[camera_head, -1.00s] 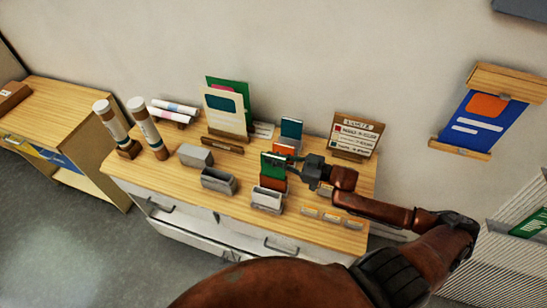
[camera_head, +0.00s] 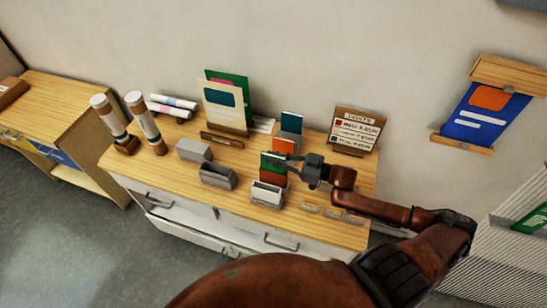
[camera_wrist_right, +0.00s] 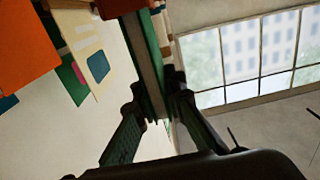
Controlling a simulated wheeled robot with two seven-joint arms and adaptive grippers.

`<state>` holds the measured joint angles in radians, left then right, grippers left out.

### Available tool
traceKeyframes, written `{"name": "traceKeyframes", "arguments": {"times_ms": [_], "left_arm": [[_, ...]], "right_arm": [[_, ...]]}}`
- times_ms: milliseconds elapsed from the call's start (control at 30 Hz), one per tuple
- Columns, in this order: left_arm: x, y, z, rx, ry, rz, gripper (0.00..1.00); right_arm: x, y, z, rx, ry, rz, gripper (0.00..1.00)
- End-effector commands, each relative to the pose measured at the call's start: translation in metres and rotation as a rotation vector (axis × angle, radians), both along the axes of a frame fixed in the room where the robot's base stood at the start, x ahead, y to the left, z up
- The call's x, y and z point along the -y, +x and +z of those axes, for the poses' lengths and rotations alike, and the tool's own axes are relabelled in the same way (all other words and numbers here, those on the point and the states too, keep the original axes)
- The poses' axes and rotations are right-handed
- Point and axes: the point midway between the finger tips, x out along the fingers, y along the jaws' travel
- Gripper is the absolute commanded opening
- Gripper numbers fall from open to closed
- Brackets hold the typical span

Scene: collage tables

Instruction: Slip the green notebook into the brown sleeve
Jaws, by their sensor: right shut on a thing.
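The green notebook (camera_head: 272,160) stands upright near the front of the wooden-topped table. The reddish-brown sleeve (camera_head: 272,177) shows directly below it; the notebook's lower edge meets the sleeve, and I cannot tell how far it is inside. My right gripper (camera_head: 290,164) reaches in from the right and is shut on the green notebook. In the right wrist view the fingers (camera_wrist_right: 157,97) close on the notebook's green edge (camera_wrist_right: 149,62). My left gripper is not in view.
A light grey holder (camera_head: 266,197) stands just in front of the sleeve, and a dark grey one (camera_head: 217,177) to its left. An orange and teal upright set (camera_head: 287,139) stands close behind. A lettered sign board (camera_head: 355,131) is at the back right. Small tags (camera_head: 333,213) line the front right.

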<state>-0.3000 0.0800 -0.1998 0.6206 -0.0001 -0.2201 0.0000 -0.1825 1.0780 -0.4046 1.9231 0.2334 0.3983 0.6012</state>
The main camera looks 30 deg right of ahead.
Motion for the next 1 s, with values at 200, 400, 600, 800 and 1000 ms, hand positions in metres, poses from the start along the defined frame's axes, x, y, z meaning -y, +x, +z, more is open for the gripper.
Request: {"name": "traceKeyframes", "arguments": {"times_ms": [200, 400, 600, 800, 1000], "left_arm": [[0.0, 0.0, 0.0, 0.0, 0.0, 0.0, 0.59], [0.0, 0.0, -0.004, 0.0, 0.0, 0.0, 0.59], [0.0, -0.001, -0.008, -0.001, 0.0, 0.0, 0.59], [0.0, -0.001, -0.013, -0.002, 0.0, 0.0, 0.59], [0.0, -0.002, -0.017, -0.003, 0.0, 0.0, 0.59]], "right_arm": [[0.0, 0.0, 0.0, 0.001, 0.001, 0.0, 0.0], [0.0, 0.0, -0.007, 0.001, 0.001, 0.0, 0.0], [0.0, 0.0, -0.014, 0.001, 0.0, 0.001, 0.0], [0.0, 0.0, -0.022, 0.001, 0.0, 0.001, 0.0], [0.0, 0.0, -0.03, 0.001, 0.001, 0.001, 0.0]]}}
